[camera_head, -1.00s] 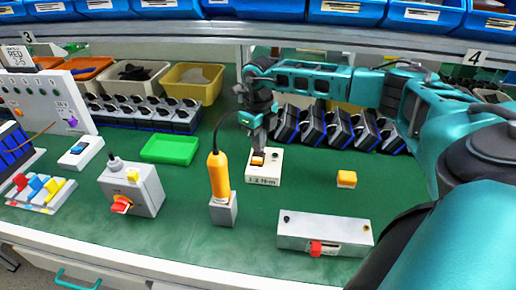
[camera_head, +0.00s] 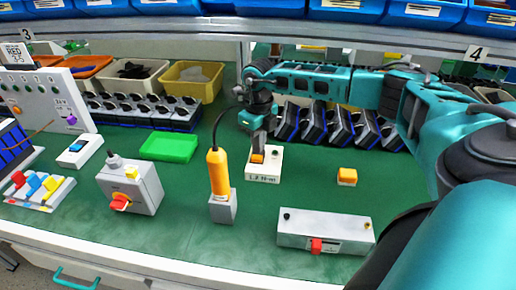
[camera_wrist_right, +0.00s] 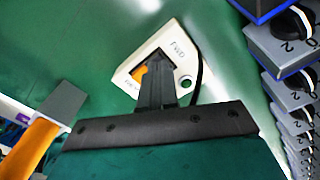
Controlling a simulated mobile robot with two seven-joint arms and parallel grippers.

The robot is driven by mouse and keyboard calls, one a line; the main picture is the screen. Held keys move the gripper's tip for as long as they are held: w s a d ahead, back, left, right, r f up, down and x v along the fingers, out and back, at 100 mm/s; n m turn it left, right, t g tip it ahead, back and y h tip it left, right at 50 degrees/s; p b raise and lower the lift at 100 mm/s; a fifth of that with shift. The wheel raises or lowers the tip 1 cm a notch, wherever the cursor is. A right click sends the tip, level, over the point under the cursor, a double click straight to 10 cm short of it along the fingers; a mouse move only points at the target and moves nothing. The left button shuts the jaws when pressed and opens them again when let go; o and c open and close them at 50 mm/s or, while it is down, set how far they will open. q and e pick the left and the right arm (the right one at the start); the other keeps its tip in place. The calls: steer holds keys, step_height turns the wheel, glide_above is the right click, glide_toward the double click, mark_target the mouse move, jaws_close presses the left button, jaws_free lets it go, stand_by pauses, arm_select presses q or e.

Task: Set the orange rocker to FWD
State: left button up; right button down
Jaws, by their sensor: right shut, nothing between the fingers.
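The orange rocker (camera_head: 257,158) sits in a small cream box (camera_head: 263,179) on the green bench, with a torque label on its front. My right gripper (camera_head: 258,150) is shut and empty, pointing down at the rocker. In the right wrist view, the gripper's fingertips (camera_wrist_right: 155,62) overlap the rocker opening and hide part of the orange rocker (camera_wrist_right: 138,74). The box (camera_wrist_right: 172,42) carries the word FWD at one end; the mark at the other end is partly hidden. I cannot tell whether the fingertips touch the rocker or which way it is tipped. My left gripper is not in view.
An orange-handled tool (camera_head: 218,172) stands upright in a grey holder just left of the box, its cable rising behind. A yellow button block (camera_head: 347,177) is to the right, a green tray (camera_head: 169,148) to the left. A grey box with a red switch (camera_head: 325,233) lies in front.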

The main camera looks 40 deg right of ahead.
steer(key=shift+f, duration=0.1)
step_height(320, 180, up, 7)
steer(key=p, duration=0.6)
stand_by(0.5)
